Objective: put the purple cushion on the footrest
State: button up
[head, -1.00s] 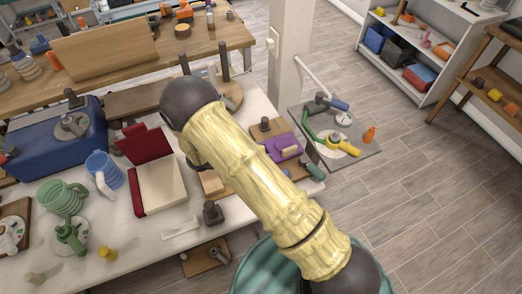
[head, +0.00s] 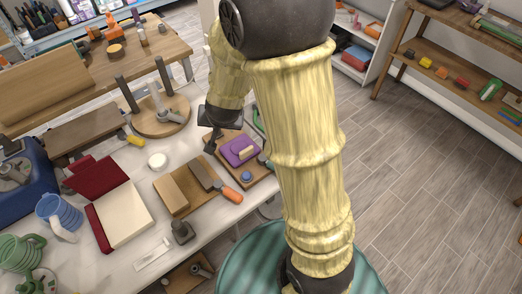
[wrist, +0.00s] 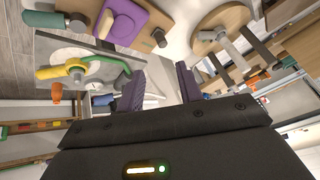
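A flat purple block with rounded corners (head: 240,150) lies on a brown board at the table's right edge, with a small beige piece on it. It is the only clearly purple thing, but I cannot tell that it is a cushion. It also shows at the top of the wrist view (wrist: 124,20). I cannot make out a footrest in any view. My gripper (head: 212,142) is just left of the purple block, above the table. In the wrist view my gripper (wrist: 160,80) has its two dark fingers apart, with nothing between them.
A wooden board with an orange-handled tool (head: 231,195), a red box with a cream inside (head: 125,212) and a round wooden base with posts (head: 158,122) crowd the table. Shelves (head: 470,75) stand at the back right. The floor to the right (head: 430,190) is clear.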

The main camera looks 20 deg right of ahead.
jog(key=s+d+r+n+g, duration=0.1)
jog(key=s+d+n+g, duration=0.1)
jog(key=s, duration=0.5)
jog(key=s+d+r+n+g, duration=0.1)
jog(key=s+d+n+g, duration=0.1)
jog(key=s+d, duration=0.3)
jog(key=s, duration=0.3)
jog(key=shift+r, duration=0.35)
jog(key=shift+s, duration=0.1)
dwell(0.5)
